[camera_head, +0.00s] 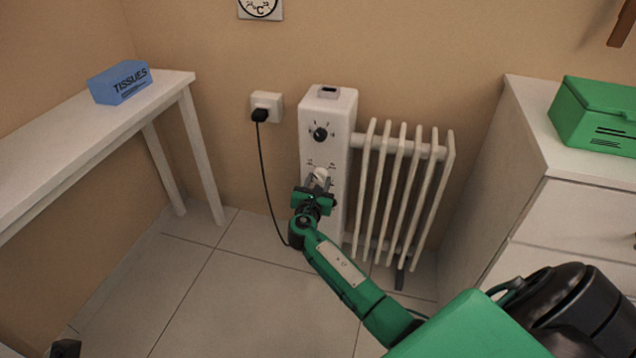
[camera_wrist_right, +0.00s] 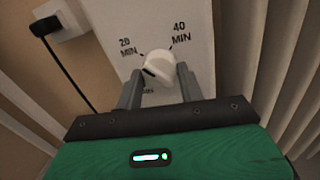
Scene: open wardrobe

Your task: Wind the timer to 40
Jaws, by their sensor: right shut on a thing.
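The timer knob (camera_wrist_right: 158,66) is a white dial on the lower front of the white heater housing (camera_head: 327,106). In the right wrist view, 20 MIN is printed at its upper left and 40 MIN at its upper right. A dark mark on the knob faces left, a little below the 20 MIN label; another label below is partly hidden. My right gripper (camera_head: 317,186) is shut on the knob, its two fingers on either side of it in the wrist view (camera_wrist_right: 158,88). A small dark part at the bottom left of the head view may be my left gripper (camera_head: 65,348).
A second, dark knob (camera_head: 320,134) sits above the timer. White radiator fins (camera_head: 400,185) stand right of the housing. A black cord (camera_head: 264,180) hangs from the wall socket (camera_head: 267,101). A white table (camera_head: 95,130) is left, a white cabinet (camera_head: 500,190) right.

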